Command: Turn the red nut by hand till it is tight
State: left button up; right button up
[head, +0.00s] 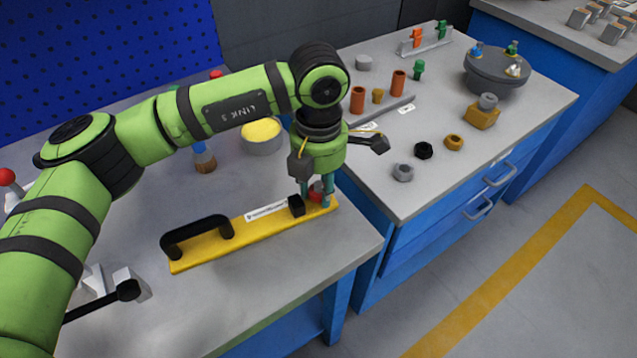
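The red nut (316,194) is at the right end of a yellow bar (247,238) that lies on the near grey bench. My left gripper (316,198) points down over that end of the bar. Its teal fingers stand on either side of the red nut and partly hide it. No clear gap shows between fingers and nut, but I cannot tell whether they press on it. The bar carries a black arched handle (197,236), a white label and a black block (296,206) just left of the fingers. My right gripper is out of view.
A grey tub with yellow contents (261,136) and a brush (203,158) lie behind the bar. The right bench holds a grey flanged shell (497,72), loose nuts (424,150) and orange cylinders (358,99). A lever (127,290) is at lower left. The bench front beside the bar is clear.

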aim_at(318, 190)
pick_arm(q)
jog(key=o, duration=0.4)
notch_tip(318, 190, up, 12)
jog(key=shift+r, duration=0.1)
dwell(0.4)
